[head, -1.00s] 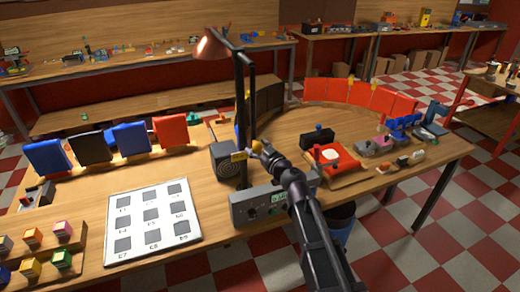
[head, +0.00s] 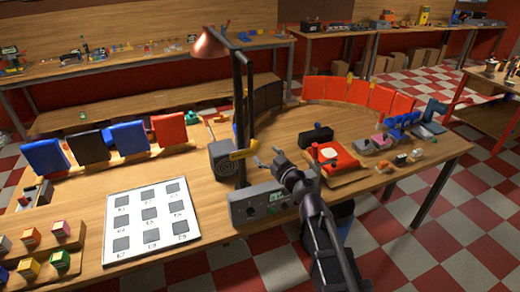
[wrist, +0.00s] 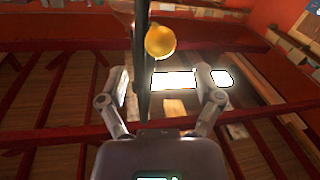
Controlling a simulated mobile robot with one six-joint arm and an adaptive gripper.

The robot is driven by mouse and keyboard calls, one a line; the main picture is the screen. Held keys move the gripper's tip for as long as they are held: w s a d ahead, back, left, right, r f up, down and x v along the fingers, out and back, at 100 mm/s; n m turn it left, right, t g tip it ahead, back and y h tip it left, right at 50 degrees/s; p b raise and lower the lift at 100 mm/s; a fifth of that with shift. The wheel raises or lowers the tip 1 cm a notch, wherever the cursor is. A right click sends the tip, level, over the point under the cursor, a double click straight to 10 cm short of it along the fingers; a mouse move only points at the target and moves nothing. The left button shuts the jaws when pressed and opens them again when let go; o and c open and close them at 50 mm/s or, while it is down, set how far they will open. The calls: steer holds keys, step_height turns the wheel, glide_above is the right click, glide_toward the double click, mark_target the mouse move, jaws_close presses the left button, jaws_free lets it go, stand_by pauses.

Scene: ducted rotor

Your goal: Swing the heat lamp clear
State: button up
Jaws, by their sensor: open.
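The heat lamp has a copper-red shade (head: 210,45) at the upper left of a tall black post (head: 241,110) in the head view. A yellow grip (head: 243,154) sits low on the post. In the wrist view a round yellow knob (wrist: 160,41) shows beside the dark post (wrist: 142,70), beyond my fingers. My gripper (head: 268,161) is just right of the yellow grip, with a small gap. Its two fingers are spread wide and hold nothing in the wrist view (wrist: 165,85).
A grey control box (head: 262,205) is close below my gripper. A dark speaker box (head: 223,160) is left of the post. A red device (head: 333,160) and a black block with a blue knob (head: 316,136) are to the right. A white grid board (head: 151,250) lies at front left.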

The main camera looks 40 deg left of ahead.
steer(key=v, duration=0.6)
steer(key=shift+s, duration=0.1)
stand_by(0.5)
